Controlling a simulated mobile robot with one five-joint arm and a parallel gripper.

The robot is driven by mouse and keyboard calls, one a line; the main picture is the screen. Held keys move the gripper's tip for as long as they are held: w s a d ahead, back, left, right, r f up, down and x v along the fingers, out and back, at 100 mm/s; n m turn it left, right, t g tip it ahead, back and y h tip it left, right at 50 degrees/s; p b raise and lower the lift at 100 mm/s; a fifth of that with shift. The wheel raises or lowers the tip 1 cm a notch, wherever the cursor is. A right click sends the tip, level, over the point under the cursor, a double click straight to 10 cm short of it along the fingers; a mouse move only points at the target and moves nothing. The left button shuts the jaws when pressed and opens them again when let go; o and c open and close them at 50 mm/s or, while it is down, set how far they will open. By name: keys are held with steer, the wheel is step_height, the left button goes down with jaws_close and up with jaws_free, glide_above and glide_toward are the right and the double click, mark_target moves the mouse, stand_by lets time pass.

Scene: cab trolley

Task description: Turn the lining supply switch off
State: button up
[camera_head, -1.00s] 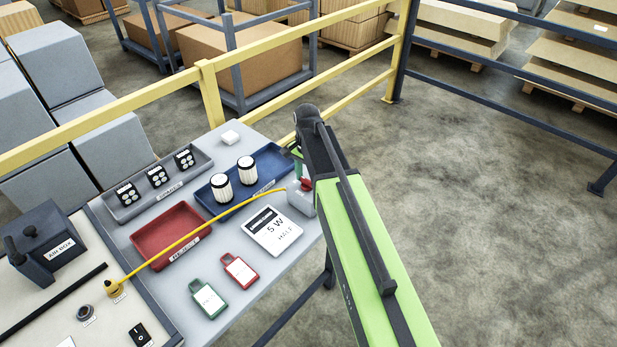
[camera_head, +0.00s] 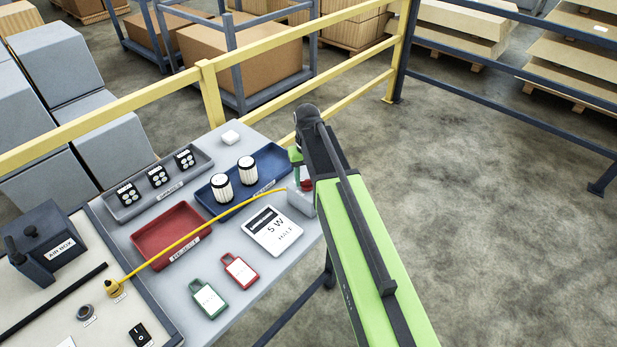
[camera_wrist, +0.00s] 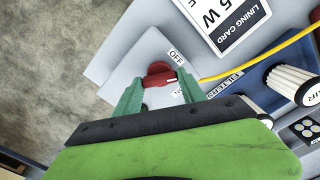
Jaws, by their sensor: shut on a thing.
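The lining supply switch is a grey box (camera_head: 301,202) at the right edge of the bench, fed by a yellow cable. In the wrist view its red knob (camera_wrist: 160,76) sits on the grey face. An OFF label (camera_wrist: 176,57) is at its upper right, and an ON label, partly hidden, is below that. My gripper (camera_wrist: 160,90) has its green fingers on either side of the knob and is shut on it. The knob's bar lies roughly across the picture between the fingers; its exact setting is hard to tell. In the head view my arm partly hides the switch.
Beside the switch lie a white card marked 5 W (camera_head: 272,232) and a blue tray (camera_head: 214,203) with two white cylinders. A red tray (camera_head: 160,226), a red tag (camera_head: 240,272) and a green tag (camera_head: 208,299) lie further left. A yellow rail (camera_head: 300,92) runs behind the bench.

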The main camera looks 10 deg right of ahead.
mark_target(307, 180)
steer(key=n, duration=0.6)
steer(key=shift+n, duration=0.4)
stand_by(0.4)
steer(key=o, duration=1.4)
step_height(307, 180, up, 17)
steer(key=p, duration=1.7)
steer(key=shift+r, duration=0.2)
steer(key=shift+f, duration=0.1)
